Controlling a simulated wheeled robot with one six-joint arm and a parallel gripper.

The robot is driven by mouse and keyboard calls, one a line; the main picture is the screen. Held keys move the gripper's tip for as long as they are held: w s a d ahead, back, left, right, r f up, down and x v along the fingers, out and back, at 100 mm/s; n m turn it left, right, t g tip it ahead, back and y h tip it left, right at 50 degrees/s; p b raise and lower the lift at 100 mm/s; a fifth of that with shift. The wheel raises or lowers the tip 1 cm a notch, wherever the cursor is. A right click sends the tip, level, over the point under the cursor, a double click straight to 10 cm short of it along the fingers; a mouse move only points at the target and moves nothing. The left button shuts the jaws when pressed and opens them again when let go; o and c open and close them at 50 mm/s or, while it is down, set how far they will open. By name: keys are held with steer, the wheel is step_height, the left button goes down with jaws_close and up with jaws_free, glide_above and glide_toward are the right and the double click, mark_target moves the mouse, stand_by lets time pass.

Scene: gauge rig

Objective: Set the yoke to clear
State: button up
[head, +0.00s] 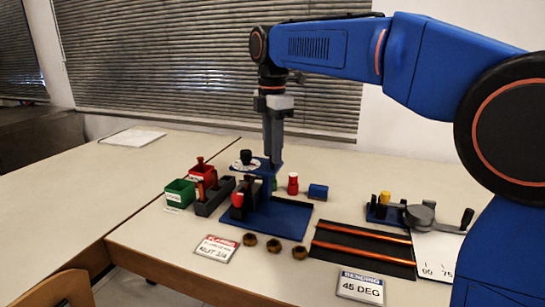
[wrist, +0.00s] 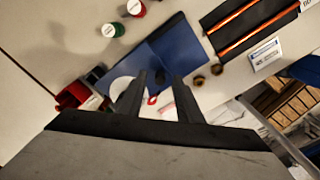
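The flaring rig has a blue base plate (head: 285,218) with a blue upright. At its top is a blue arm carrying a white disc (head: 240,163) and a black knob (head: 246,156); I take this upper part as the yoke. A red knob (head: 238,200) is low at its front. My gripper (head: 273,160) points down by the top of the upright, its tips close to the blue arm; contact cannot be told. In the wrist view my fingers (wrist: 162,80) are apart, with the white disc (wrist: 122,88) left of them and partly hidden.
Left of the rig are a green bin (head: 180,192), a red bin (head: 203,170) and a dark block (head: 214,195). Several brass nuts (head: 273,246) lie in front. A rail tray (head: 362,248), a "45 DEG" card (head: 360,288) and a bender (head: 420,215) stand right.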

steer(key=shift+f, duration=1.2)
steer(key=shift+c, duration=0.4)
jaws_close()
steer(key=s+d, duration=0.3)
steer(key=d, duration=0.6)
steer(key=shift+s, duration=0.15)
steer(key=shift+d, duration=0.1)
steer(key=shift+o, duration=0.4)
jaws_free()
steer(key=shift+d, duration=0.15)
steer(key=shift+r, duration=0.1)
